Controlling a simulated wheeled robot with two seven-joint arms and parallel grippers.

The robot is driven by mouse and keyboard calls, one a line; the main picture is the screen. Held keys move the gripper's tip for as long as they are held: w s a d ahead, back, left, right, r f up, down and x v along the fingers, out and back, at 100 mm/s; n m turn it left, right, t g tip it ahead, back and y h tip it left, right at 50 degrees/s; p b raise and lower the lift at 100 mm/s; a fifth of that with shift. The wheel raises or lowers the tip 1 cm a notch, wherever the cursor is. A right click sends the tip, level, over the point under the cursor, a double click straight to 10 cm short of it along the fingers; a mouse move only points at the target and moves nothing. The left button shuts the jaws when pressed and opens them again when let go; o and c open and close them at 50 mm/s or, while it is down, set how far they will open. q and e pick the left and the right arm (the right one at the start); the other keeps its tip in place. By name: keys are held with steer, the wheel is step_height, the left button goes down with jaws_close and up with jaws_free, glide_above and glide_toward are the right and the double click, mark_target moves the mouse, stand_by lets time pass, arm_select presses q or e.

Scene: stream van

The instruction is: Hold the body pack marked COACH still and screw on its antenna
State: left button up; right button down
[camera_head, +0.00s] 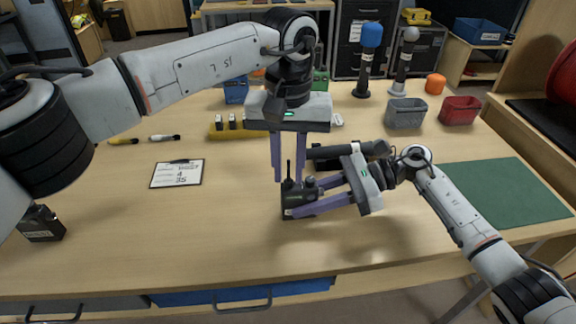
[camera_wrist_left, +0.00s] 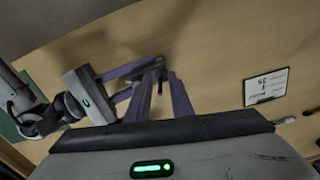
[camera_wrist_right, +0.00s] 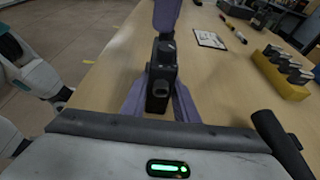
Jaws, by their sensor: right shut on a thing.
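A small dark body pack (camera_head: 296,193) stands upright on the table, with a thin black antenna (camera_head: 289,168) rising from its top. Its marking cannot be read. My right gripper (camera_head: 302,200) comes in from the right and is shut on the pack, one finger on each side. The right wrist view shows the pack (camera_wrist_right: 160,78) between the fingers. My left gripper (camera_head: 291,181) points down just above the pack, its fingers apart on either side of the antenna. The left wrist view also shows these fingers (camera_wrist_left: 160,100) apart. Whether the antenna is seated cannot be told.
A clipboard (camera_head: 177,173) lies left. Another dark pack (camera_head: 41,223) is at the far left. A yellow holder (camera_head: 232,132) with several packs is behind. A dark cylinder (camera_head: 335,151) lies close behind my right gripper. Grey (camera_head: 406,114) and red (camera_head: 460,110) bins and a green mat (camera_head: 505,190) are right.

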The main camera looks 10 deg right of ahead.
arm_select(q)
steer(key=shift+n, duration=0.3)
steer(key=n, duration=0.4)
steer(key=shift+d, duration=0.1)
steer(key=shift+c, duration=0.4)
jaws_close()
steer(key=m, duration=0.4)
